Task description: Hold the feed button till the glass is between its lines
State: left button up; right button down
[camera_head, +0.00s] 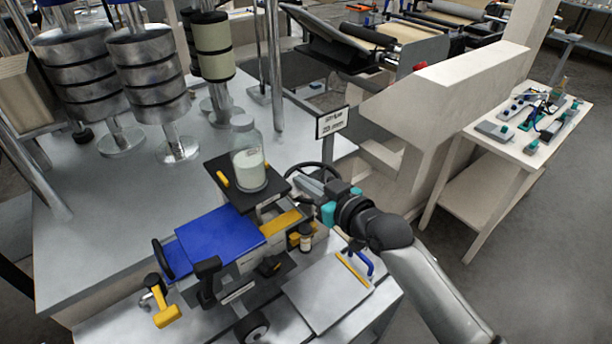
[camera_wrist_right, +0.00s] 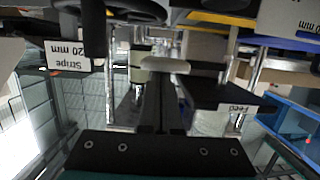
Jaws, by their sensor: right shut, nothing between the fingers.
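The glass (camera_head: 249,158) is a clear jar with pale contents in its lower part. It stands upright on a black platform (camera_head: 225,192); I cannot make out its lines. My right gripper (camera_head: 308,186) is shut and empty, just right of the platform and lower than the jar. In the right wrist view its fingers (camera_wrist_right: 160,100) lie together, with a pale rounded piece (camera_wrist_right: 165,65) at their tips; I cannot tell if they touch it or if it is the feed button. My left gripper is not in view.
A sign (camera_head: 332,122) and a dark handwheel (camera_head: 300,170) stand close to my right gripper. A blue plate (camera_head: 218,233) and yellow-handled parts (camera_head: 167,316) lie in front left. Metal rolls (camera_head: 148,72) stand behind left. A side table (camera_head: 520,140) with tools is at right.

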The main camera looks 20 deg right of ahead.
jog(key=shift+s+f, duration=0.2)
jog(key=shift+f, duration=0.5)
notch_tip(320, 180, up, 6)
jog(key=p, duration=0.4)
jog(key=shift+w+f+p, duration=0.15)
jog(key=shift+f+p, duration=0.05)
jog(key=shift+p, duration=0.1)
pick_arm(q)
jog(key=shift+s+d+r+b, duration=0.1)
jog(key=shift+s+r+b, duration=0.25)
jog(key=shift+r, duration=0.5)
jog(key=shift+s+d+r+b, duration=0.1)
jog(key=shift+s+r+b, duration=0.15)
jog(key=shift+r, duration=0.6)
pick_arm(e)
jog(key=v, duration=1)
